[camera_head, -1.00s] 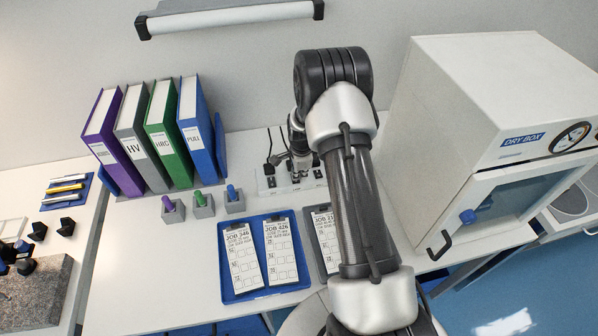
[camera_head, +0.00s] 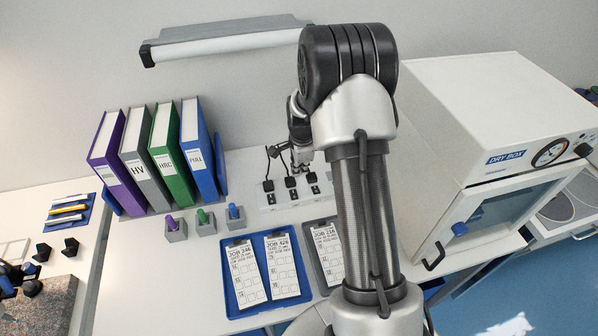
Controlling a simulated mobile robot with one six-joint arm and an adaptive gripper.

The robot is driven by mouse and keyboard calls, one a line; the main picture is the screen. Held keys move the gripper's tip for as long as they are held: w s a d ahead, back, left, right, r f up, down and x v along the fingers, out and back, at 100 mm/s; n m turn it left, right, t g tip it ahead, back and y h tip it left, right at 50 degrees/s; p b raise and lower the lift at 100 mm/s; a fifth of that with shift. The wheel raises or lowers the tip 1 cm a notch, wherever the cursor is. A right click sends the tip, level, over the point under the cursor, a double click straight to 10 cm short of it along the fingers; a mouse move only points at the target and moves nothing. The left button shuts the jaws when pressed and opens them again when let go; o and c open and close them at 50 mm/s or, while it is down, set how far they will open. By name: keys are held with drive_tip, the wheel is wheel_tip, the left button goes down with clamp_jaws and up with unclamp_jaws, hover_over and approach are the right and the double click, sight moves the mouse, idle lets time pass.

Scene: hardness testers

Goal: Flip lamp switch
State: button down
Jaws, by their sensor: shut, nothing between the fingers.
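A long lamp (camera_head: 225,45) is fixed to the wall above the table, and its tube looks white. A white power strip (camera_head: 284,207) lies at the back of the table, with several black plugs and dark switches on it. My gripper (camera_head: 301,168) is just above the back right of the strip, pointing down, shut and empty. It is small and partly hidden behind my arm. It seems apart from the strip, but I cannot tell for sure. The labels on the strip are too small to read.
Purple, grey, green and blue binders (camera_head: 160,160) stand left of the strip. Small blocks with coloured handles (camera_head: 205,222) and a blue tray (camera_head: 229,290) of job cards lie in front. A white dry box (camera_head: 490,110) stands to the right.

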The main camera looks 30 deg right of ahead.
sight(294, 195)
drive_tip(key=shift+r, duration=0.1)
drive_tip(key=shift+w+d+r+p, duration=0.15)
drive_tip(key=shift+w+r+p, duration=0.15)
drive_tip(key=shift+w+p, duration=0.35)
drive_tip(key=shift+s, duration=0.15)
drive_tip(key=f, duration=0.4)
drive_tip(key=w+f+b, duration=0.1)
drive_tip(key=f, duration=0.4)
drive_tip(key=w+f+b, duration=0.1)
drive_tip(key=f, duration=0.3)
drive_tip(key=shift+w+d+f, duration=0.15)
drive_tip(key=shift+d+f, duration=0.2)
drive_tip(key=shift+f, duration=0.05)
